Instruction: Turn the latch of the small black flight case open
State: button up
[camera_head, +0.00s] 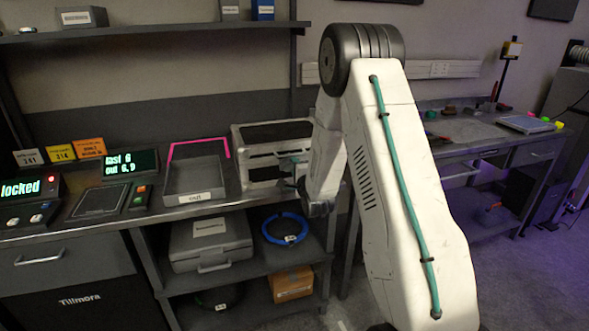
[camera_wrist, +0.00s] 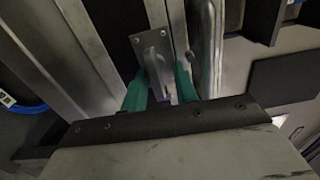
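The small black flight case (camera_head: 262,156) with silver edges stands on the bench, left of my arm. In the wrist view its dark panel (camera_wrist: 115,30) and metal edging fill the upper middle. The latch (camera_wrist: 155,62) is a grey metal lever on a small plate on that panel. My gripper (camera_wrist: 161,84) has teal fingers, apart, one on each side of the lever's lower end. Whether either finger touches the lever cannot be told. In the head view my gripper (camera_head: 291,175) is at the case's front, and the latch is hidden there.
A metal handle bar (camera_wrist: 208,45) stands close right of the latch. A grey tray (camera_head: 195,182) sits left of the case, beside a lit display (camera_head: 130,164). A grey case (camera_head: 210,242) and blue cable coil (camera_head: 285,229) lie on the shelf below.

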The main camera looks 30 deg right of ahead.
jog(key=shift+a, duration=0.1)
jog(key=v, duration=0.7)
jog(key=shift+s, duration=0.4)
jog(key=shift+a, duration=0.1)
